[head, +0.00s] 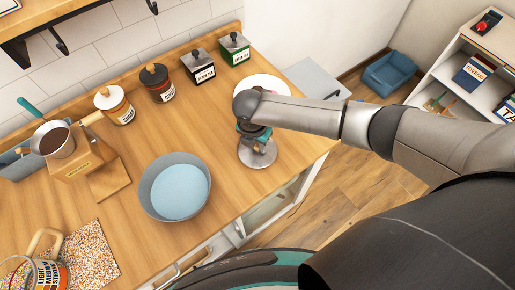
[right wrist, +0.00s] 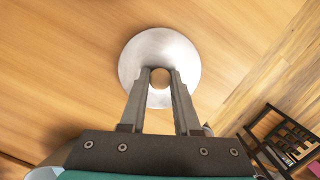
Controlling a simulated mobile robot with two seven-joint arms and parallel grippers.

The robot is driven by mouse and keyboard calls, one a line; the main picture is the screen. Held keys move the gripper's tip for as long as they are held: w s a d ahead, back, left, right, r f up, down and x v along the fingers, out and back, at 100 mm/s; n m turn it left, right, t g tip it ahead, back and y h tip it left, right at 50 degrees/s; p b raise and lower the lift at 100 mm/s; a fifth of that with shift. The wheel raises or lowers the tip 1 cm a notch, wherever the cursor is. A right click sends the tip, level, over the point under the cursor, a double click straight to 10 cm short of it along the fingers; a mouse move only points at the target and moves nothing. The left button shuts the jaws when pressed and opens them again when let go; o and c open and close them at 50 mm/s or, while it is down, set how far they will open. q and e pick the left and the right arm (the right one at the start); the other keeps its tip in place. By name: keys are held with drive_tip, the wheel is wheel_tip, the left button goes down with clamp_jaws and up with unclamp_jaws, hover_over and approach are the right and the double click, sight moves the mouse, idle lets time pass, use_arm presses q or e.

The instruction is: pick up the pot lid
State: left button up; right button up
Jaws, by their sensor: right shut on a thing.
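The pot lid (head: 256,158) is a round silver disc with a small wooden knob. In the head view it is at the right part of the wooden counter, beneath my right gripper (head: 258,143). In the right wrist view the lid (right wrist: 135,62) lies ahead of the jaws, and the fingers of my right gripper (right wrist: 160,75) are shut on its knob (right wrist: 160,78). I cannot tell whether the lid touches the counter or is slightly above it. My left gripper is not in view.
A grey-blue bowl (head: 180,190) stands left of the lid. A white plate (head: 262,86) lies behind my right gripper. Several canisters line the wall, with a coffee grinder (head: 85,165) at left. The counter's front edge is close to the lid.

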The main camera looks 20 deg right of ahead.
clamp_jaws()
drive_tip(key=shift+r, duration=0.1)
